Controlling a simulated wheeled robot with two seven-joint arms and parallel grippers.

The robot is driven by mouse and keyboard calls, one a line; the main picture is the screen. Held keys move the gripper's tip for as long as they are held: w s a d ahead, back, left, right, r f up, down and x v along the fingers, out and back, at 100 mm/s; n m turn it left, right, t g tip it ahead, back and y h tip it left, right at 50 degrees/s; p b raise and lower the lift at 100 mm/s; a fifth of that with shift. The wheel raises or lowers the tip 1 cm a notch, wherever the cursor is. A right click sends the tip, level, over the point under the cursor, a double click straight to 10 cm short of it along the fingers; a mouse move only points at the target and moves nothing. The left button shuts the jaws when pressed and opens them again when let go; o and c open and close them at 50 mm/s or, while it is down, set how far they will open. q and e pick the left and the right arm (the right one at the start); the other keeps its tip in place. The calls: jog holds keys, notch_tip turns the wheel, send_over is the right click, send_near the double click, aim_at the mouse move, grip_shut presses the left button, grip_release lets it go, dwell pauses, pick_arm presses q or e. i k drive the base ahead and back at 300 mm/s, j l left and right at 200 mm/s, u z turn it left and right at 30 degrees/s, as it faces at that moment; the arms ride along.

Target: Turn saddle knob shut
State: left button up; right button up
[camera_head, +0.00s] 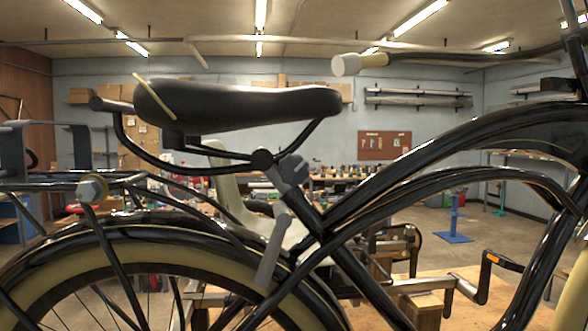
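The black saddle (235,103) sits at the upper left of the trike frame, on a black curved rail. Below it, a grey faceted knob (294,170) sits beside the black clamp at the top of the seat tube. A grey lever-like piece (272,250) hangs slanted below the knob, in front of the rear wheel. How far the knob is turned cannot be told from this view. Neither of my grippers can be made out here, and nothing is seen touching the knob.
The black frame tubes (440,148) fill the right side. The rear wheel and fender (120,240) fill the lower left. A handlebar grip (358,63) reaches in at the upper right. A wooden table (480,285) and a crank pedal (501,261) are behind the frame.

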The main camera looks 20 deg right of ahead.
aim_at(293, 170)
jog(key=k+j+z, duration=0.1)
jog(key=j, duration=0.3)
jog(key=k+j+z, duration=0.1)
jog(key=j, duration=0.3)
jog(key=k+j+z, duration=0.1)
jog(key=j, duration=0.3)
jog(key=k+j+z, duration=0.25)
jog(key=k+j, duration=0.2)
jog(key=j, duration=0.3)
jog(key=k+j+z, duration=0.1)
jog(key=k+j, duration=0.1)
jog(key=j, duration=0.1)
